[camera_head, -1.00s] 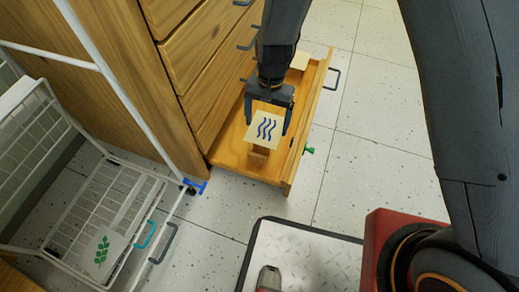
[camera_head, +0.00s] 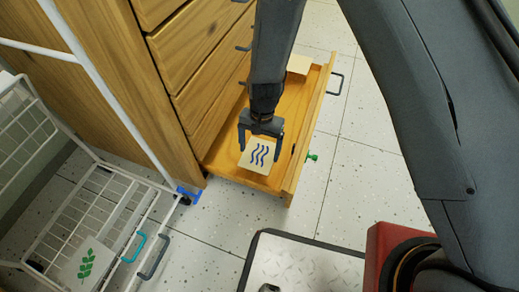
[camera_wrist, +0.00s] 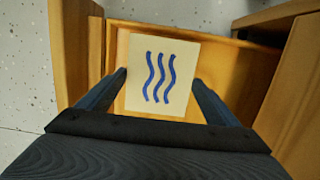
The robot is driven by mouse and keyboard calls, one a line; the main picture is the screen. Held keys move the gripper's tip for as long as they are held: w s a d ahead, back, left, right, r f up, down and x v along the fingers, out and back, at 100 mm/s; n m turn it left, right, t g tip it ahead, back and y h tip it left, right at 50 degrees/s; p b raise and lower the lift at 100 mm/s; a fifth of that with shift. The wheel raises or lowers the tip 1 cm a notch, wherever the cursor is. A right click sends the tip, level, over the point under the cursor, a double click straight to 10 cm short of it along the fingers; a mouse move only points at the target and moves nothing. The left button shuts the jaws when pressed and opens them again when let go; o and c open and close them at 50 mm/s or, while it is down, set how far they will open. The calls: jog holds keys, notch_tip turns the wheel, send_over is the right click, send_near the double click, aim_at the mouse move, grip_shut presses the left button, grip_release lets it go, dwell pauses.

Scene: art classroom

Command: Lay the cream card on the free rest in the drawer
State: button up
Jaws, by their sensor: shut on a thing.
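The cream card (camera_head: 259,157) has blue wavy lines on its face. It is between the fingers of my gripper (camera_head: 259,152), over the near end of the open drawer (camera_head: 287,115). In the wrist view the card (camera_wrist: 160,100) is gripped at its two side edges, face toward the camera. The rest under it is hidden by the card, so I cannot tell whether they touch. A second pale card (camera_head: 298,64) is at the far end of the drawer, partly hidden behind my arm.
A white wire basket (camera_head: 100,195) at the left holds a white card with a green leaf print (camera_head: 84,264). A blue clip (camera_head: 189,194) is at the cabinet's foot. Tiled floor lies clear at the right.

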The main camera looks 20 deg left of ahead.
jog(key=o, duration=0.9)
